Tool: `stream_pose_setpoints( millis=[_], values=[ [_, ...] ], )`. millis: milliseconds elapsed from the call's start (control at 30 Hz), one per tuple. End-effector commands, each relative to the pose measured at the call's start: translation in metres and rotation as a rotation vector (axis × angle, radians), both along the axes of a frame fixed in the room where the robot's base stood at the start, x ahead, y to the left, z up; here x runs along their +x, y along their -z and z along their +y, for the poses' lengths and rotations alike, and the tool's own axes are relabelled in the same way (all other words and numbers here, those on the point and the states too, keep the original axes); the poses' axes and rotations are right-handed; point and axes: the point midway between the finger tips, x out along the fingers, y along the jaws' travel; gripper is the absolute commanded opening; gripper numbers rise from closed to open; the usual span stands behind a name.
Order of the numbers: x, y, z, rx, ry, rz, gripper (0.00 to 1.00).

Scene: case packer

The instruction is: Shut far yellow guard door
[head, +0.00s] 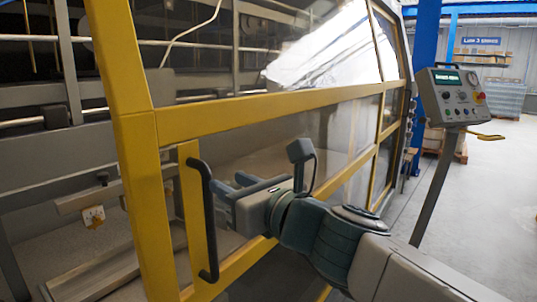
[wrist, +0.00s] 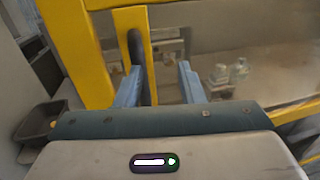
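The yellow guard door (head: 240,105) has a yellow frame with clear panels. It stands out at an angle from the machine, its handle-side edge close to me. A black vertical bar handle (head: 207,220) is fixed on a yellow upright near that edge; it also shows in the wrist view (wrist: 136,48). My gripper (head: 240,183) is just right of the handle, its fingers pointing toward it. In the wrist view my gripper (wrist: 160,80) has its two blue-grey fingers wide apart with nothing held. The handle appears close to the left finger; I cannot tell whether they touch.
A control panel (head: 452,97) on a slanted post stands right of the door. Open grey floor (head: 485,200) lies beyond it. Machine rails (head: 60,125) fill the left behind the door. In the wrist view a dark bin (wrist: 42,122) is at lower left and bottles (wrist: 238,70) show behind the panel.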

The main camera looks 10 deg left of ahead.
Motion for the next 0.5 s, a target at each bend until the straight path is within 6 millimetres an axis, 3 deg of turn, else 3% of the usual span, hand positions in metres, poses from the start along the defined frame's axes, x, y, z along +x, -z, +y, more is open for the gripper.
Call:
stream_pose_setpoints(
  millis=[33, 200, 500],
  values=[
    [0.002, -0.012, -0.012, 0.004, 0.006, -0.002, 0.34],
    [0.005, -0.024, -0.032, 0.0, -0.004, -0.003, 0.34],
    [0.006, -0.03, -0.046, 0.0, -0.009, 0.0, 0.34]
  ],
)
